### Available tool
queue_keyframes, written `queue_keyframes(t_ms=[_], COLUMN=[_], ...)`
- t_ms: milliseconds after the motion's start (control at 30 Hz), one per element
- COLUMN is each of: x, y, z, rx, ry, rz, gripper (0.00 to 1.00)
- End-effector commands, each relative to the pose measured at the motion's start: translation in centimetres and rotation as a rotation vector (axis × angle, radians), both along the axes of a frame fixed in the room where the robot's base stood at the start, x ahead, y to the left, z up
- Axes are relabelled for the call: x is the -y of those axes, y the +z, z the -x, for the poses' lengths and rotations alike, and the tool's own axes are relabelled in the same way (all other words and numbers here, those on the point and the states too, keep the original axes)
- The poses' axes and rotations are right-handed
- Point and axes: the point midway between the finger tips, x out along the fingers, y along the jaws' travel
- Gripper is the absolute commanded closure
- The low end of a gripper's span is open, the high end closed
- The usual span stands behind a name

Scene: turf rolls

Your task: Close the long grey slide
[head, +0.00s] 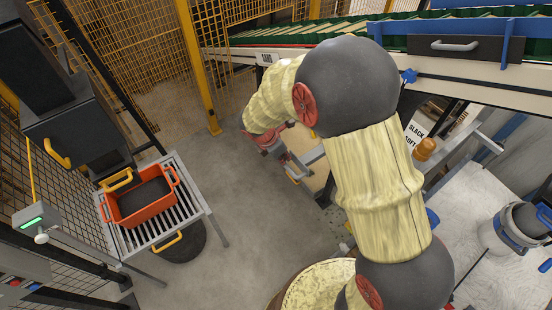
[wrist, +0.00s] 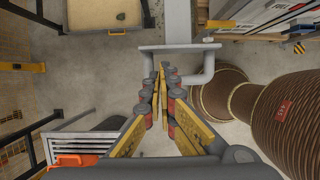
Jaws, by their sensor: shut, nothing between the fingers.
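In the wrist view, a long grey bar (wrist: 178,20) runs down from the top edge to a grey crosspiece with a bent grey handle (wrist: 207,68) on its right; this looks like the slide. In the head view, my gripper (head: 292,170) is beside a grey piece (head: 311,155), partly hidden by my arm. The slide's far end is hidden.
An orange crate (head: 142,206) stands on a slatted stand (head: 198,212) at left. A conveyor with a grey-handled drawer (head: 455,47) runs along the back. Open floor (head: 240,225) lies between stand and arm.

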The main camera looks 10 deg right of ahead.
Motion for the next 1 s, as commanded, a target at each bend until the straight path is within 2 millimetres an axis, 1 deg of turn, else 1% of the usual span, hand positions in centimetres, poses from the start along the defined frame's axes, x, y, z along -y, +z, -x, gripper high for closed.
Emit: queue_keyframes(t_ms=[33,133,533,667,767,867,967,1000], x=[0.4,0.8,1.0,1.5,2.4,3.9,5.9,6.9], y=[0.0,0.0,0.0,0.0,0.1,0.1,0.1,0.2], z=[-0.2,-0.4,-0.4,-0.6,-1.0,-1.6,-2.4,-2.8], rx=[0.0,0.0,0.0,0.0,0.0,-0.001,-0.001,-0.002], ry=[-0.002,0.0,0.001,-0.001,-0.002,-0.003,-0.005,-0.006], rz=[0.0,-0.001,0.0,0.0,0.0,0.0,0.001,0.0], gripper=[1.0,1.0,1.0,1.0,1.0,1.0,1.0,1.0])
